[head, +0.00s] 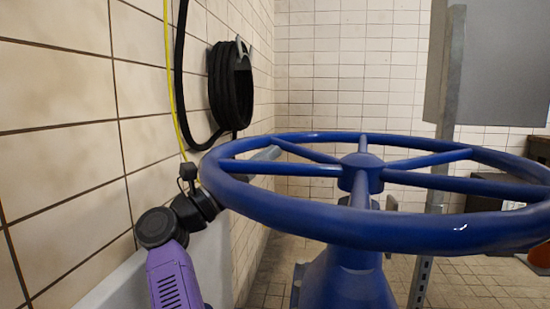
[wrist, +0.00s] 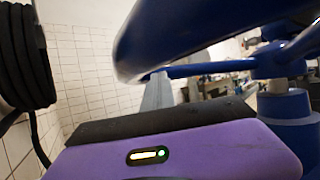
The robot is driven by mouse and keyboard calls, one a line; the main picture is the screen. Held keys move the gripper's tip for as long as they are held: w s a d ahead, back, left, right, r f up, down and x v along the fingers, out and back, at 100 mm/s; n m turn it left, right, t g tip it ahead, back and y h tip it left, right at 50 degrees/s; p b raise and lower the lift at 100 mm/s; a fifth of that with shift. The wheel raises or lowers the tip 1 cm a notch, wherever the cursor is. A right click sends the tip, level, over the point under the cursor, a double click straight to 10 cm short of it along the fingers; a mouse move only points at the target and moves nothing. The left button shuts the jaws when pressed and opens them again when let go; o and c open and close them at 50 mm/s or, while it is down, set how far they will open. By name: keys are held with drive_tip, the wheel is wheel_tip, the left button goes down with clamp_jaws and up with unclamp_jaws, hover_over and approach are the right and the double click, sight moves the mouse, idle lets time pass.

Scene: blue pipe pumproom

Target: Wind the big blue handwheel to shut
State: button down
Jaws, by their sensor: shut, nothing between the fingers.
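The big blue handwheel (head: 355,225) lies nearly level on its blue stem and fills the right of the head view. Its hub (head: 360,172) and several spokes show. In the wrist view its dark blue rim (wrist: 190,35) crosses close above my gripper, with a spoke (wrist: 210,68) behind. My gripper (head: 266,154) is at the wheel's left side, its grey fingers showing through the opening inside the rim, near a spoke. The fingers (wrist: 157,90) look shut together in the wrist view, with nothing held. I cannot tell whether they touch the wheel.
A tiled wall runs along the left, with a coiled black hose (head: 230,88) and a yellow line (head: 172,80) on it. A grey cabinet (head: 490,65) and metal post (head: 440,150) stand behind the wheel. Tiled floor shows below.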

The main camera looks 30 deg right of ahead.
drive_tip(key=shift+w+d+m+g+y+b, duration=0.2)
drive_tip(key=shift+d+m+g+b, duration=0.65)
drive_tip(key=shift+d+g, duration=0.7)
drive_tip(key=shift+w+d+m+g+y+b, duration=0.1)
drive_tip(key=shift+w+d+m+g+b, duration=0.15)
drive_tip(key=shift+d+m+g+b, duration=0.9)
drive_tip(key=shift+d+n+g+p, duration=0.15)
drive_tip(key=shift+n+g+p, duration=0.25)
drive_tip(key=shift+g, duration=0.1)
